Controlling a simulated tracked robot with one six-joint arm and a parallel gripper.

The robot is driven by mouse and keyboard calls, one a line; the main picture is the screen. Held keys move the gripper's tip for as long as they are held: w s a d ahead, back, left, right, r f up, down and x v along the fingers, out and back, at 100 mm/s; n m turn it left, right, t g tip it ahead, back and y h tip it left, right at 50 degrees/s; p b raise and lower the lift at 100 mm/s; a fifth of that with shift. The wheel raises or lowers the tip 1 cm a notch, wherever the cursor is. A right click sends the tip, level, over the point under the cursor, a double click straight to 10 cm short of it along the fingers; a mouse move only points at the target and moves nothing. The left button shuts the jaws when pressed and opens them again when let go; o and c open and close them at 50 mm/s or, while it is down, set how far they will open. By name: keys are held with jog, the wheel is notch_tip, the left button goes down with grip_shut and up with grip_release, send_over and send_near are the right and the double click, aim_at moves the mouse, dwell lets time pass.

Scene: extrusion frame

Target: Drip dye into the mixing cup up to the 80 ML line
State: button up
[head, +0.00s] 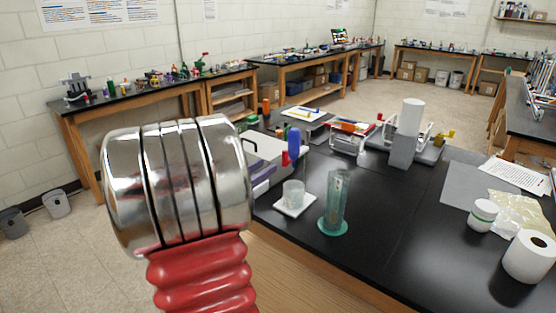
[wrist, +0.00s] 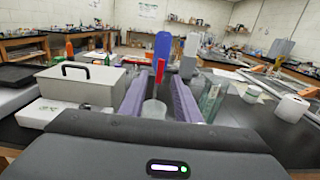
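A blue bottle (head: 293,138) with a red end (head: 285,158) is at the tips of my gripper (head: 287,160), raised off the table with the red end lower. In the wrist view, the blue body (wrist: 163,45) rises above the purple fingertips (wrist: 160,76) and the red end sits between them. My gripper appears shut on the bottle. The clear mixing cup (head: 293,193) stands upright on a white square base (head: 289,207). The wrist view shows the cup (wrist: 154,109) between and beyond the fingers. Its markings and fill level are too small to read.
A greenish clear cylinder (head: 336,200) on a round foot stands right of the cup. A pale case (wrist: 80,82) with a black handle is left of the fingers. White rolls (head: 530,256) and a lidded jar (head: 483,214) stand at right. The black table between is clear.

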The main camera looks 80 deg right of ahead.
aim_at(283, 155)
jog(key=x, duration=0.7)
jog(key=shift+s+d, duration=0.2)
jog(key=shift+d, duration=0.15)
grip_shut()
jog(key=shift+a, duration=0.15)
